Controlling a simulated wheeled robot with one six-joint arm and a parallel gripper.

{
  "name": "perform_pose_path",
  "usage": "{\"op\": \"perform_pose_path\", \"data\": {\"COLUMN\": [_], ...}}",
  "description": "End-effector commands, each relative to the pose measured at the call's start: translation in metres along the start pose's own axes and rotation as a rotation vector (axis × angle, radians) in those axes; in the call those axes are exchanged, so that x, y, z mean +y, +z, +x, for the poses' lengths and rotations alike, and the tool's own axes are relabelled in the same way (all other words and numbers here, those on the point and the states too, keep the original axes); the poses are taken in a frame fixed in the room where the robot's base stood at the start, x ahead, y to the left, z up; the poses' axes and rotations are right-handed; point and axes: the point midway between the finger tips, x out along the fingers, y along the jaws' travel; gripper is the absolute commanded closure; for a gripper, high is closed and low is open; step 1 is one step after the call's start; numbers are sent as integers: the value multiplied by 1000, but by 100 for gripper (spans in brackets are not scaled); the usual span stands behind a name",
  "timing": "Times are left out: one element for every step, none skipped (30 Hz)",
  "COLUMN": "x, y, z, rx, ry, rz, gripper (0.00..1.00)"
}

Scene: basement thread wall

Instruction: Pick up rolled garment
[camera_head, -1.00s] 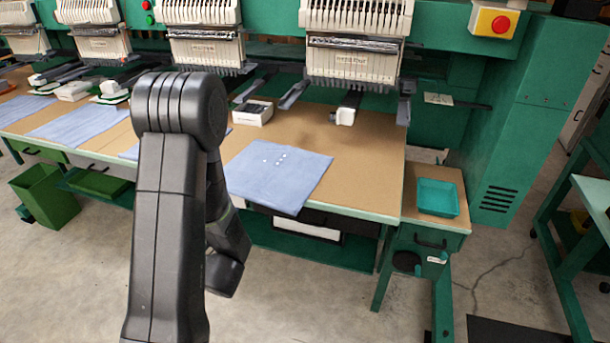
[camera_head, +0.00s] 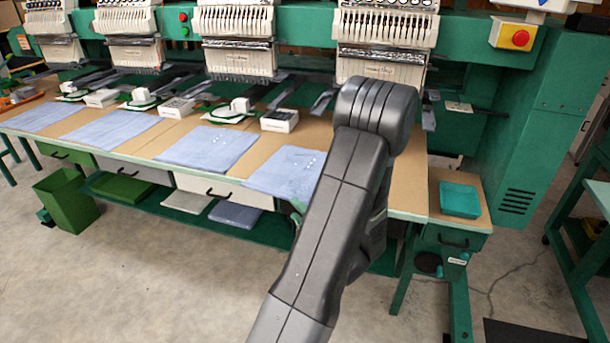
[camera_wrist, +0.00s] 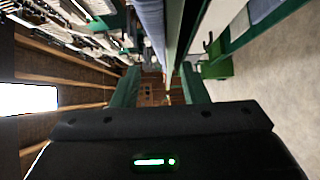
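No rolled garment can be made out in either view. Flat light-blue garments lie along the worktable, one near the middle (camera_head: 207,147) and one at the right (camera_head: 283,172), partly behind my arm.
Embroidery machine heads (camera_head: 238,40) hang above the worktable (camera_head: 408,190). A teal tray (camera_head: 460,200) sits on the side stand at right. A green bin (camera_head: 68,198) stands on the floor at left. A blue item (camera_head: 235,213) lies on the lower shelf. Floor in front is clear.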

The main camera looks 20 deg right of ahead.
Motion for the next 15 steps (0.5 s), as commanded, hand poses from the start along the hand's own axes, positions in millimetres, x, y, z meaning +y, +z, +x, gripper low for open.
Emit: {"op": "perform_pose_path", "data": {"x": [0, 0, 0, 0, 0, 0, 0, 0, 1, 1, 0, 1, 1, 0, 0], "y": [-1, 0, 0, 0, 0, 0, 0, 1, 2, 2, 3, 4, 5, 4, 5], "z": [6, 8, 10, 12, 13, 15, 18, 21, 26, 31, 36, 43, 47, 51, 56], "rx": [3, 1, 0, 0, 0, 1, 2, 2, 2, 2, 3, 3, 3, 3, 2], "ry": [0, 0, 0, 0, 0, 0, 0, 0, 1, 1, 0, 0, 1, 1, 0], "rz": [-1, 0, 0, 1, 1, 1, 1, 0, 0, -1, -1, -2, -1, -1, 0], "gripper": [60, 60, 60, 60, 60, 60, 60, 60, 60, 60, 60, 60, 60, 60, 60]}}
